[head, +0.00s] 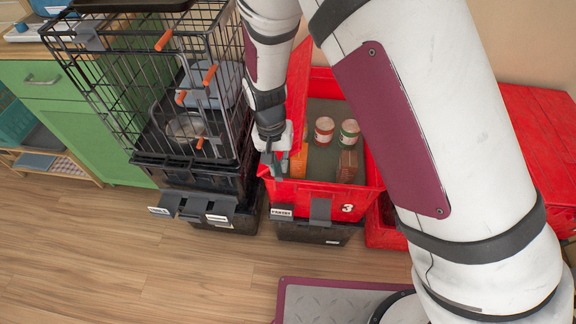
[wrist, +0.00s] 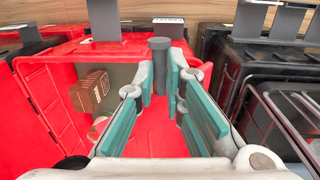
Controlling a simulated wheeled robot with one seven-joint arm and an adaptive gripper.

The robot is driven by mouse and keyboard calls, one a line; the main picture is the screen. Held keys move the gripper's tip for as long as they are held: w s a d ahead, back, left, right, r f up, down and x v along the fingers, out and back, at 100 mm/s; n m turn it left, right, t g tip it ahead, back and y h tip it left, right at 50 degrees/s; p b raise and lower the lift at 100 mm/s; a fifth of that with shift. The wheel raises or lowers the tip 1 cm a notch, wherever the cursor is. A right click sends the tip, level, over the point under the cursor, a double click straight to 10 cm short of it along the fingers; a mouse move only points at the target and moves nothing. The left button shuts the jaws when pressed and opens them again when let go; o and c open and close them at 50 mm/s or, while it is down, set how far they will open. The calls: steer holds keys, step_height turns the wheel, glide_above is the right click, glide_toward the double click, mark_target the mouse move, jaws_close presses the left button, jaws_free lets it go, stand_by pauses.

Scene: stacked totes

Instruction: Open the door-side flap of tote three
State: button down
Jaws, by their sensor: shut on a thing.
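Tote three (head: 318,195) is the red tote with a "3" on its front, and it sits on a black tote. Its right part is open, showing cans and boxes inside. A red flap (head: 297,85) rises steeply along its left side in the head view. In the wrist view, a red flap surface (wrist: 150,140) lies under my fingers. My gripper (head: 271,150) is at the tote's left front corner. In the wrist view my gripper (wrist: 161,75) has its teal pads closed around a dark grey post (wrist: 161,46) by that flap. The post's base is partly hidden.
A black wire cage (head: 150,90) on black totes stands close on the left. Another red tote (head: 540,130) is on the right, partly behind my arm. A green cabinet (head: 110,135) is at far left. The wooden floor (head: 130,260) in front is clear.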

steer(key=a+p, duration=0.1)
steer(key=a, duration=0.5)
steer(key=shift+s+a, duration=0.15)
steer(key=shift+s, duration=0.1)
steer(key=shift+w+d+r, duration=0.15)
steer(key=shift+w+d, duration=0.15)
steer(key=c, duration=1.8)
jaws_free()
steer(key=shift+c, duration=0.2)
steer(key=shift+o, duration=1)
steer(key=shift+w+f, duration=0.35)
steer(key=shift+f, duration=0.05)
step_height(320, 180, up, 12)
steer(key=a, duration=0.1)
steer(key=shift+s+r, duration=0.15)
steer(key=shift+r, duration=0.1)
